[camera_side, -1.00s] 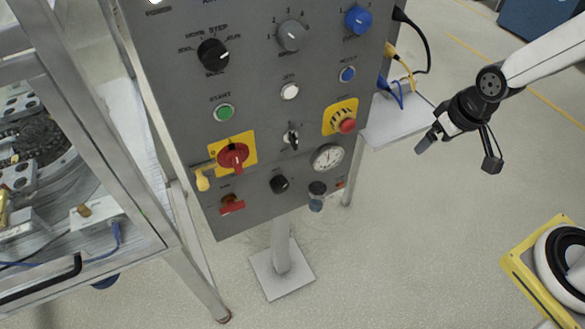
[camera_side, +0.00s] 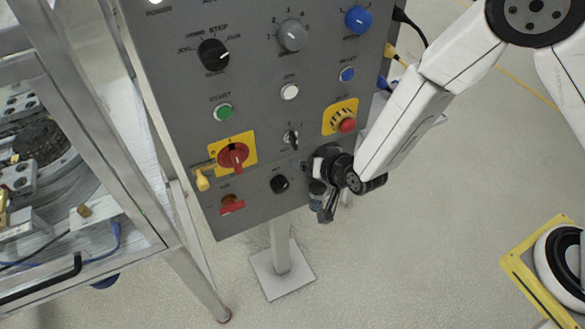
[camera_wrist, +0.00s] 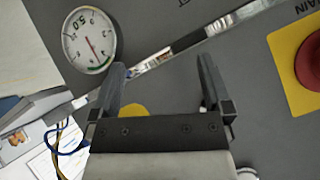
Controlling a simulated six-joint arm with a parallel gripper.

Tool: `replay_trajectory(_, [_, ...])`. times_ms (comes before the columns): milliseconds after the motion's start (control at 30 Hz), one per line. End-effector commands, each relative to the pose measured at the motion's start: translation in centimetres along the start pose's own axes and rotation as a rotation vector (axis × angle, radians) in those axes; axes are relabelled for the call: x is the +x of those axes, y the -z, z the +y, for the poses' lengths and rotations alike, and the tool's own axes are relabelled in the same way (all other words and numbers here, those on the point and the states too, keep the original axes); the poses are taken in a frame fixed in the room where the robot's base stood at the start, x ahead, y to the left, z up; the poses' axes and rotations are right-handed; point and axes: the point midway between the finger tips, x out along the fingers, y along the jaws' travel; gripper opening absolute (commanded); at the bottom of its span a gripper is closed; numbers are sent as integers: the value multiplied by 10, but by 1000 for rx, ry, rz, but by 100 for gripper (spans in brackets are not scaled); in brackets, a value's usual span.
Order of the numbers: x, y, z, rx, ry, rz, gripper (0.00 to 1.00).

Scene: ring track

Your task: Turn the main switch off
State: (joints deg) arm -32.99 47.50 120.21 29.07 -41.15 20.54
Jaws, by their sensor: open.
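The main switch (camera_side: 233,155) is a red rotary knob on a yellow square plate, at the lower left of the grey panel. Its handle points down in the side view. In the wrist view, the main switch (camera_wrist: 311,60) is cut off at the right edge, beside the letters "AIN". My gripper (camera_side: 308,168) is at the lower right of the panel, to the right of the switch and apart from it. In the wrist view my gripper (camera_wrist: 162,82) has its two fingers spread, with nothing held between them. The fingertips are hard to make out in the side view.
The round gauge (camera_wrist: 88,40) is beside my fingers in the wrist view; my gripper covers it in the side view. A key switch (camera_side: 291,139), a black knob (camera_side: 279,184) and a red stop button (camera_side: 347,125) are nearby. A yellow padlock (camera_side: 202,181) hangs left of the switch.

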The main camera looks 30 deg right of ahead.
Motion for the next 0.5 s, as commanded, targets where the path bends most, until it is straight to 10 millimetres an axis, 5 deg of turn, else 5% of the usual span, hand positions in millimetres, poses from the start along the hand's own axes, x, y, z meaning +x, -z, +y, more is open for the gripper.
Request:
replay_trajectory(233, [4,-30,-63,314,134,228,100])
replay_trajectory(500, [-28,-45,-122,749,337,411,100])
